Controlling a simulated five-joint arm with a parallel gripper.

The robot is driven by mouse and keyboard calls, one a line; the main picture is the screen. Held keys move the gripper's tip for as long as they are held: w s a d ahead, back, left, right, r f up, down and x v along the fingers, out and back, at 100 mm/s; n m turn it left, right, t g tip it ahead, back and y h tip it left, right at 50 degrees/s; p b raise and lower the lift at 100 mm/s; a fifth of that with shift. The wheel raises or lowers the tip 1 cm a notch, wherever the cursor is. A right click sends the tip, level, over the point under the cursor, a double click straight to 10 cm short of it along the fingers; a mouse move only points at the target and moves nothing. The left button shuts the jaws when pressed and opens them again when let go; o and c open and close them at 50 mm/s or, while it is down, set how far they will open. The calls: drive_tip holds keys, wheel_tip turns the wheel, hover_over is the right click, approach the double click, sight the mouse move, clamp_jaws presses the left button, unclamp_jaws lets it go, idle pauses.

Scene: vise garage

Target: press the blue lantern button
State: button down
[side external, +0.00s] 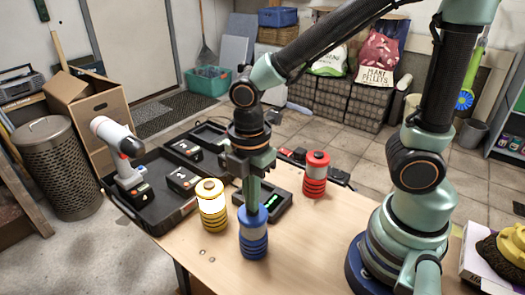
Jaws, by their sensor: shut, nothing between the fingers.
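The blue lantern (254,243) stands upright near the front of the wooden table. My gripper (252,205) points straight down with its fingers shut and empty. Its fingertips are at the top of the blue lantern and hide the button there. From this view they look in contact with the top, but I cannot tell whether the button is pressed. A yellow lantern (212,217) with a bright white glowing band stands just left of the blue one. A red lantern (316,175) stands farther back to the right.
A black open case (165,217) with battery-like blocks (184,180) and a white and red tool (118,140) lies at the left. A black charger with green lights (272,202) sits behind the blue lantern. Bare tabletop (300,240) lies to its right.

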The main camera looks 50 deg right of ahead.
drive_tip(key=shift+s+f, duration=0.1)
drive_tip(key=shift+f, duration=0.9)
drive_tip(key=shift+r, duration=0.1)
wheel_tip(320, 180, up, 15)
drive_tip(key=shift+w, duration=0.4)
drive_tip(key=shift+a, duration=0.1)
drive_tip(key=w+d+f+m+t, duration=0.1)
drive_tip(key=d+m+t, duration=0.4)
drive_tip(key=d+m, duration=0.6)
drive_tip(key=m, duration=0.7)
drive_tip(key=shift+w+d+f+t, duration=0.15)
drive_tip(key=shift+d+t, duration=0.15)
